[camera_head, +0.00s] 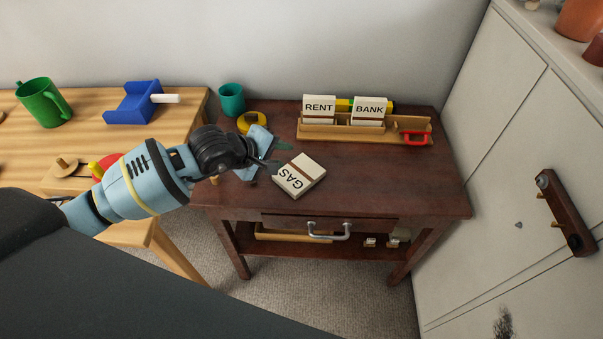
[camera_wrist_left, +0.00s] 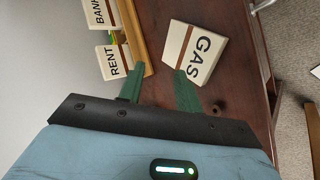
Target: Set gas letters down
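The gas letters (camera_head: 300,175), a cream bundle with a brown band marked GAS, lie on the dark wooden table near its left front part. They also show in the left wrist view (camera_wrist_left: 204,47), just past the fingertips. My left gripper (camera_head: 272,164) is open, its two green fingers apart. In the left wrist view the gripper (camera_wrist_left: 160,72) has one fingertip overlapping the bundle's near corner; I cannot tell whether they touch. The bundle is not between the fingers. My right gripper is not in view.
A wooden rack (camera_head: 341,132) at the table's back holds RENT (camera_head: 318,107) and BANK (camera_head: 369,110) bundles, with a red-handled item (camera_head: 416,138) at its right. A teal cup (camera_head: 231,99) and yellow ring (camera_head: 250,121) stand back left. The table's right front is clear.

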